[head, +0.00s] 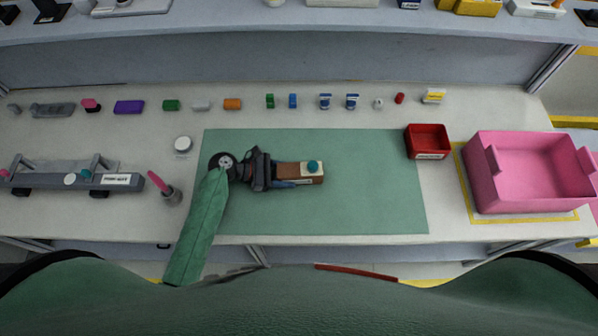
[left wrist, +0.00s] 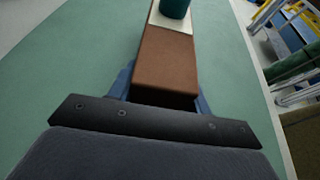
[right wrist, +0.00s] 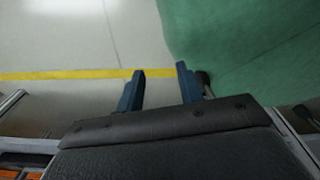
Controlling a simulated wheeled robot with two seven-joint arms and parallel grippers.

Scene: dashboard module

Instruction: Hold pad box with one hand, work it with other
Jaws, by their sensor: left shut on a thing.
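The pad box (head: 302,179) is a brown block with a pale top plate and a round teal knob (head: 313,167). It lies on the green mat (head: 375,190). My left gripper (head: 288,183) is shut on its left end, with blue fingers along its sides. In the left wrist view, the brown box (left wrist: 168,65) runs away from the fingers, with the teal knob (left wrist: 175,8) at its far end. My right gripper (right wrist: 160,88) is open and empty in the right wrist view, above the floor; it does not show in the head view.
A red bin (head: 427,141) stands at the mat's upper right corner and a pink crate (head: 532,172) at the far right. Several small parts line the table's back. A grey rail fixture (head: 70,181) and a pink-handled tool (head: 160,184) lie left. The mat's right half is clear.

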